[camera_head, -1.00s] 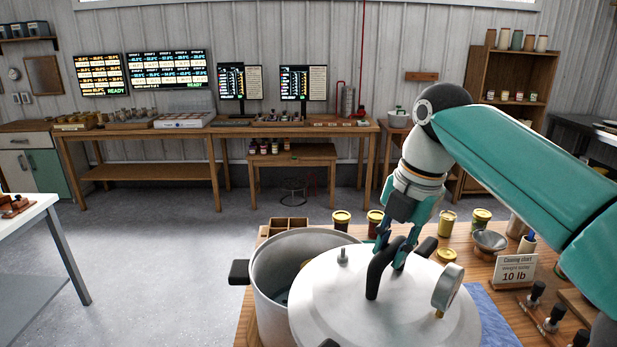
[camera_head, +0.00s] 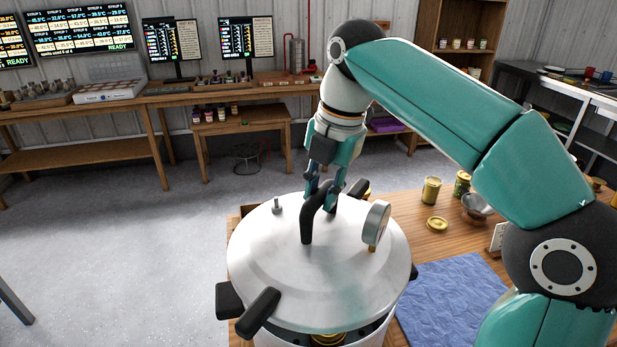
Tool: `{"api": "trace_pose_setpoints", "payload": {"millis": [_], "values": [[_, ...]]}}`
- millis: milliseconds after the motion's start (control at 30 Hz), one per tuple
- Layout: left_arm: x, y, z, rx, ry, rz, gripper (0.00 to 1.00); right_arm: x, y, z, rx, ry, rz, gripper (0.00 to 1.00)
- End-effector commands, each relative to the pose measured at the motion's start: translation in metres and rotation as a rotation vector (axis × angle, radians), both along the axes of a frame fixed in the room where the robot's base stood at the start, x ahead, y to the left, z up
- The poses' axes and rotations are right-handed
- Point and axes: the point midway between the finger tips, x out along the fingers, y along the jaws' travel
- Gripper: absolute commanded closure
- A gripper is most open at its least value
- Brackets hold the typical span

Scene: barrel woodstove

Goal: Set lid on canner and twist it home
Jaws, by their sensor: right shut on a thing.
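The round pale metal lid (camera_head: 300,285) is over the canner (camera_head: 280,341), covering most of its mouth. At the front, a dark gap under the lid's edge shows part of the inside and a gold jar lid (camera_head: 328,339). I cannot tell whether lid and rim touch. A black lid lug (camera_head: 258,312) sits beside the canner's black side handle (camera_head: 228,300), not lined up with it. My right gripper (camera_head: 320,203) is shut on the black arched handle (camera_head: 307,222) on top of the lid. A gauge (camera_head: 376,223) and a small valve (camera_head: 277,206) stand on the lid. My left gripper is not in view.
A blue cloth (camera_head: 452,300) lies on the wooden table right of the canner. Jars (camera_head: 431,190), a loose gold lid (camera_head: 437,224) and a metal bowl (camera_head: 476,205) stand behind it. My right arm spans the right side. Open floor lies to the left.

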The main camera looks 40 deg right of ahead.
Motion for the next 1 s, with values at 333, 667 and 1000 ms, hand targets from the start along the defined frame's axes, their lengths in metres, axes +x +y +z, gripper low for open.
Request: {"api": "trace_pose_setpoints", "payload": {"millis": [333,667,1000], "values": [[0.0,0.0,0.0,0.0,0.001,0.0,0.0,-0.003,-0.004,0.001,0.0,-0.004,-0.013,1.0],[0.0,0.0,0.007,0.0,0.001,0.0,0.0,-0.003,-0.005,0.003,0.0,0.002,-0.013,1.0],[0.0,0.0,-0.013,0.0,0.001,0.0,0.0,-0.004,-0.005,-0.023,0.0,0.003,-0.013,1.0]]}}
